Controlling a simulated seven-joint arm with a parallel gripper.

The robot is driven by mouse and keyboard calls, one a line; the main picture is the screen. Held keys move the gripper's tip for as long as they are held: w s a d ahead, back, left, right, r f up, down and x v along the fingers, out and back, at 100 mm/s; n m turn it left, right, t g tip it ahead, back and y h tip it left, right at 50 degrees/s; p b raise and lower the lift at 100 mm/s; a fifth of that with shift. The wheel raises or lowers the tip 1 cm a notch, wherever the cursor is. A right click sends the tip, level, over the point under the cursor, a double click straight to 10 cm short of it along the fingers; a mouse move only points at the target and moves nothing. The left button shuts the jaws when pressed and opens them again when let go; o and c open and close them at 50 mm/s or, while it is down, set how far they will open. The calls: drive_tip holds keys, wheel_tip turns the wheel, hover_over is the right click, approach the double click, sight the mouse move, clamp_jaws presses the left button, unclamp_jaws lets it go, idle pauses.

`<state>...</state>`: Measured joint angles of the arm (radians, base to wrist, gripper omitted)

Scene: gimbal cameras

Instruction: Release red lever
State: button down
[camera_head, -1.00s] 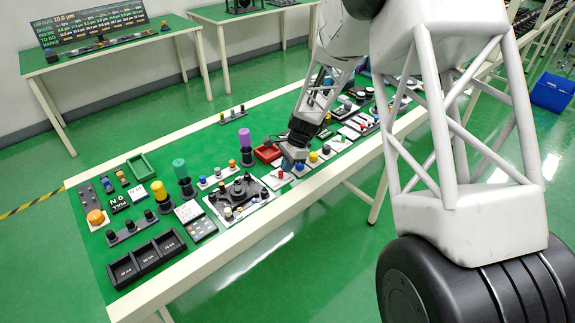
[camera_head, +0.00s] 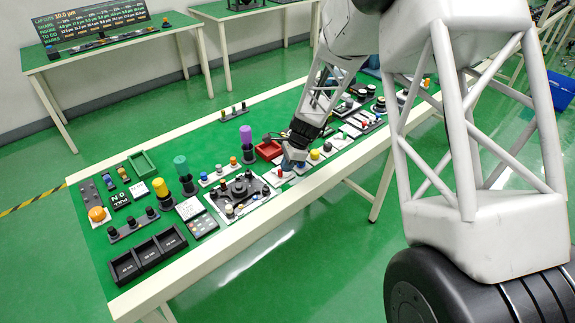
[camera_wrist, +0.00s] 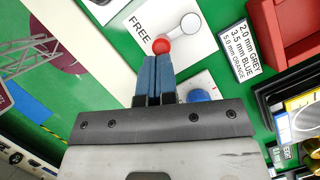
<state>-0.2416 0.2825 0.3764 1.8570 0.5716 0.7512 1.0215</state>
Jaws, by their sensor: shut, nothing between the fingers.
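The red lever shows in the wrist view as a red ball knob (camera_wrist: 161,46) on a light grey arm that runs to a round pivot (camera_wrist: 190,24). It sits on a white plate (camera_wrist: 125,22) marked FREE. My gripper (camera_wrist: 154,62) has its two blue fingers together, with the tips right at the near side of the red knob. They look close to or touching it; I cannot tell which. In the head view my gripper (camera_head: 290,165) is low over the white plate (camera_head: 278,176) near the table's front edge, and it hides part of the lever.
A blue knob (camera_wrist: 198,96) stands just right of my fingers in the wrist view. A red tray (camera_wrist: 285,35) and a label plate (camera_wrist: 240,52) lie further right. Colored posts, knobs and black trays (camera_head: 147,254) crowd the green table (camera_head: 95,235).

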drive_tip(key=shift+s+a+f+m+t, duration=0.15)
drive_tip(key=shift+s+m+t, duration=0.1)
drive_tip(key=shift+m, duration=0.3)
drive_tip(key=shift+s+a+r+m+t, duration=0.1)
drive_tip(key=shift+s+m+t, duration=0.15)
drive_tip(key=shift+m, duration=0.3)
drive_tip(key=shift+s+a, duration=0.15)
idle(0.8)
idle(0.4)
drive_tip(key=shift+w+a, duration=0.25)
drive_tip(key=shift+w, duration=0.5)
